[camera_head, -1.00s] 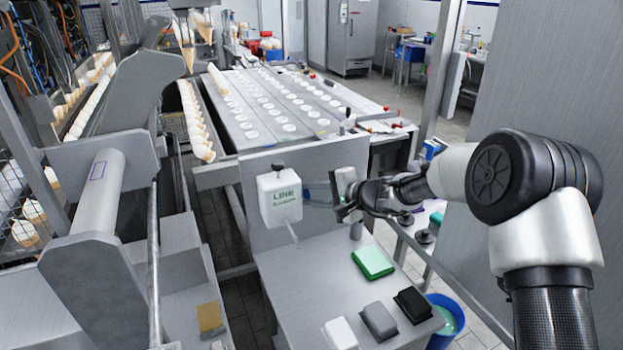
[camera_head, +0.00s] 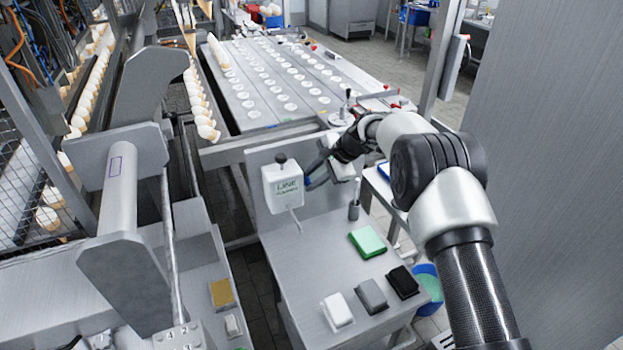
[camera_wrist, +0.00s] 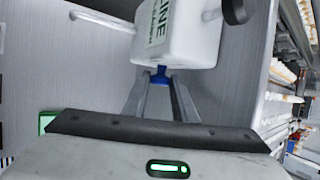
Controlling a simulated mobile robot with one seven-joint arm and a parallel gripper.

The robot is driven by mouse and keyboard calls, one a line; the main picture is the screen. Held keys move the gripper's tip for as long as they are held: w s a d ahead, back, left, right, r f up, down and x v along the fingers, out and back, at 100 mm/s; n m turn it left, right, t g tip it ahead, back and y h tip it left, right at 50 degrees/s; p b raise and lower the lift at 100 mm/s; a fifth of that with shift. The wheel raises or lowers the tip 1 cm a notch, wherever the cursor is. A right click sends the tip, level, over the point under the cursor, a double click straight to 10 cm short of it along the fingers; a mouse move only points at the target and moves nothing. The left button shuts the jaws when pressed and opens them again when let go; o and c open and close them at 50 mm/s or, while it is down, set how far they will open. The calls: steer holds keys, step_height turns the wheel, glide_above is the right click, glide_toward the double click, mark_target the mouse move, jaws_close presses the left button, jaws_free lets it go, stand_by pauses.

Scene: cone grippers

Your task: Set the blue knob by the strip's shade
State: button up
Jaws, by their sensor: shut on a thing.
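The white dispenser (camera_head: 284,188), marked LINE, is fixed to an upright grey panel. It also shows in the wrist view (camera_wrist: 185,38), turned sideways. The blue knob (camera_wrist: 160,75) is on the dispenser's side, which is the right side in the head view. My gripper (camera_wrist: 161,82) is shut on the blue knob, with its two fingers on either side of it. The fingers hide most of the knob, so its setting cannot be read. I cannot pick out a strip for certain in either view.
A green pad (camera_head: 367,241) and white (camera_head: 338,310), grey (camera_head: 372,295) and black (camera_head: 403,281) blocks lie on the grey bench (camera_head: 315,270). A dark cup (camera_head: 354,210) stands near the panel. A blue bucket (camera_head: 428,283) is at the bench's right.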

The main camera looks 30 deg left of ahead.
stand_by(0.4)
steer(key=o, duration=1)
